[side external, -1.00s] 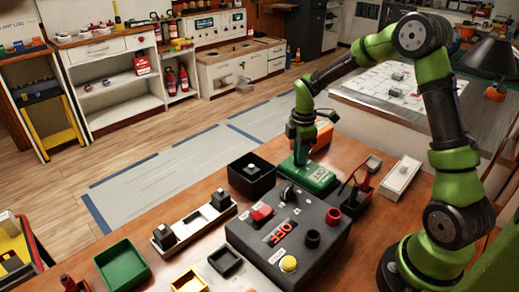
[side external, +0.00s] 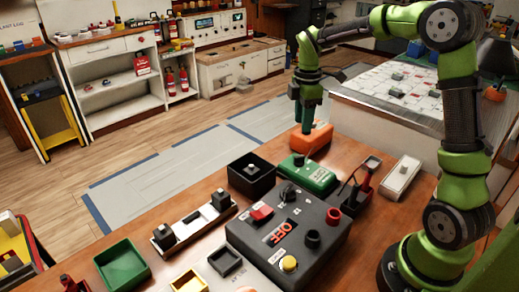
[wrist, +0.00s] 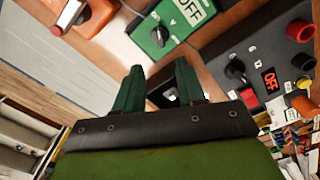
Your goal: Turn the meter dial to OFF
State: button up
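The green meter (side external: 318,180) lies on the wooden bench behind the dark panel. It also shows at the top of the wrist view (wrist: 150,45). Its black round dial (wrist: 160,36) is beside a white window reading OFF (wrist: 190,10), with a small V mark near the dial. The dial's exact pointing is too small to tell. My gripper (side external: 307,128) is raised behind the meter, over or beside the orange box, and apart from the dial. In the wrist view its two green fingers (wrist: 159,66) stand apart with nothing between them.
The orange box (side external: 308,140) stands just behind the meter. The dark panel (side external: 270,258) in front carries knobs and a red OFF display (side external: 280,232). A black open box (side external: 252,178) is left of the meter; a red-and-black holder (side external: 358,192) is right.

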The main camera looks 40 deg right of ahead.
notch_tip(320, 180, up, 5)
jog(key=shift+r, duration=0.1)
dwell(0.4)
jog(key=s+a+r+m+t+y, duration=0.2)
jog(key=s+a+m+t, duration=0.5)
jog(key=s+a+m, duration=0.7)
jog(key=shift+s+m, duration=1.1)
jog(key=shift+s, duration=0.9)
jog(key=shift+a, duration=0.1)
